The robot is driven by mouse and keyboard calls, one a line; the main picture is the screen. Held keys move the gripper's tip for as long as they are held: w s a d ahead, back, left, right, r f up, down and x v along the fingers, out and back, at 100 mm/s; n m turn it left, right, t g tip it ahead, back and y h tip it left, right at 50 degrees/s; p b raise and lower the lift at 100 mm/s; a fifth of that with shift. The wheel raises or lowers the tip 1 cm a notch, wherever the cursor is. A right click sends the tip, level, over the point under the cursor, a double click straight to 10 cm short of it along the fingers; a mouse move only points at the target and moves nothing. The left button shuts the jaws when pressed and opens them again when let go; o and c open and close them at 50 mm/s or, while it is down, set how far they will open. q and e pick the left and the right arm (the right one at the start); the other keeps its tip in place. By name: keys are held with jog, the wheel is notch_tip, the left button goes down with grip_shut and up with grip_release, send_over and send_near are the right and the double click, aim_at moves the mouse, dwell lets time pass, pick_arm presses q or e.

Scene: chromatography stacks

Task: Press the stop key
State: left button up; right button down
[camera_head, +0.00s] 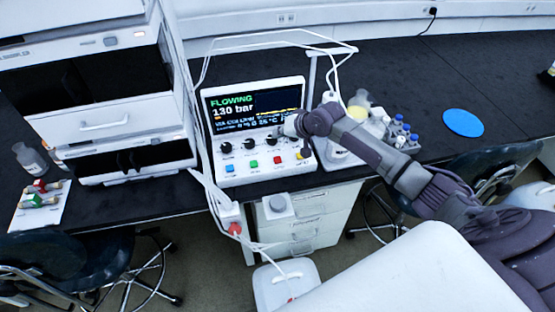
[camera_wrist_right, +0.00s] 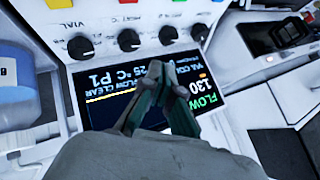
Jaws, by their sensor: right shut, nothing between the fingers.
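The control unit (camera_head: 213,140) stands on the black bench with its lit screen (camera_head: 230,110) reading "FLOWING" and "130 bar". Below the screen is a row of black knobs, then a row of coloured keys. The red key (camera_head: 278,160) sits between the green key (camera_head: 254,164) and the yellow key (camera_head: 298,156); its label is too small to read. In the right wrist view the panel appears upside down, with the red key (camera_wrist_right: 128,2) cut by the top edge. My right gripper (camera_head: 281,131) is shut and empty, in front of the screen's lower right. Its fingertips (camera_wrist_right: 164,84) overlap the screen.
A stacked instrument (camera_head: 105,120) stands left of the unit. Bottles and a tray of blue-capped vials (camera_head: 402,130) stand to the right, near a blue disc (camera_head: 463,123). White tubing arches above the unit. The bench beyond the disc is clear.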

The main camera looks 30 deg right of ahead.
jog(key=b, duration=0.7)
send_over(274, 157)
jog(key=s+d, duration=0.1)
jog(key=s, duration=0.1)
notch_tip(274, 157, down, 6)
jog(key=shift+w+f, duration=0.1)
jog(key=shift+f, duration=1.05)
jog(key=shift+f, duration=0.15)
jog(key=shift+f, duration=0.25)
jog(key=shift+f+b, duration=0.3)
jog(key=shift+f, duration=0.25)
dwell(0.3)
jog(key=shift+r, duration=0.1)
jog(key=shift+r+p, duration=0.85)
jog(key=shift+p, duration=0.25)
